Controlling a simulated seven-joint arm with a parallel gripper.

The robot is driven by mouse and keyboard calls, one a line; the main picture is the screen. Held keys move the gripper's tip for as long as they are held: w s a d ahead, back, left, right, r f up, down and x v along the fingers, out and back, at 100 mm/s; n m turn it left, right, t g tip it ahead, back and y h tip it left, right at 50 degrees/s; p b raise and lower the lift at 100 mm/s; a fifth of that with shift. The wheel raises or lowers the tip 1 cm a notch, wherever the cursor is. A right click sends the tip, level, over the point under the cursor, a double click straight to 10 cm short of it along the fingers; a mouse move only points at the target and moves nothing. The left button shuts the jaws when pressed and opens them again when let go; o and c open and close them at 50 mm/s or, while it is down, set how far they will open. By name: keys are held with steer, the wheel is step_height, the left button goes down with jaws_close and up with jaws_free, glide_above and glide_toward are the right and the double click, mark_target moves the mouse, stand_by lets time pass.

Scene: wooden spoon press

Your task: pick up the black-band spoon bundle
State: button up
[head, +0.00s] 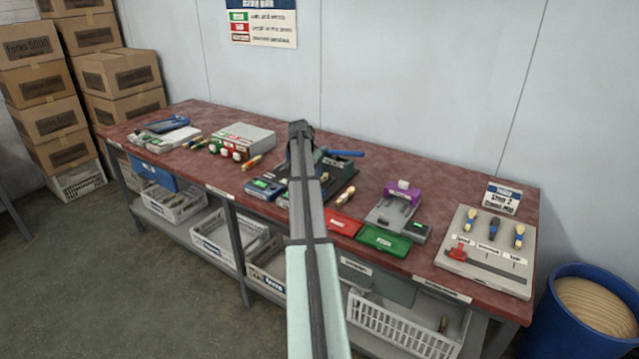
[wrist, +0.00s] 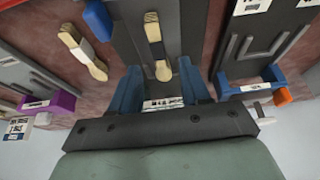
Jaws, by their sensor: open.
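In the wrist view, the black-band spoon bundle (wrist: 157,48) is a short pale wooden bundle with a dark band around its middle. It lies on a dark grey plate. My gripper (wrist: 160,68) is open, with one blue finger on each side of the bundle's lower end. No contact shows, and I cannot tell the height gap. A similar bundle with a white band (wrist: 83,52) lies to the left, outside the fingers.
The red bench (head: 440,180) carries a purple-topped fixture (head: 400,200), red (head: 341,223) and green (head: 386,240) trays and a board with several bundles (head: 485,265). Other spoon bundles lie further left. A blue bin (head: 570,325) stands at the right end.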

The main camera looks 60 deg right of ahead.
steer(key=shift+x, duration=2.8)
steer(key=shift+s, duration=0.1)
jaws_close()
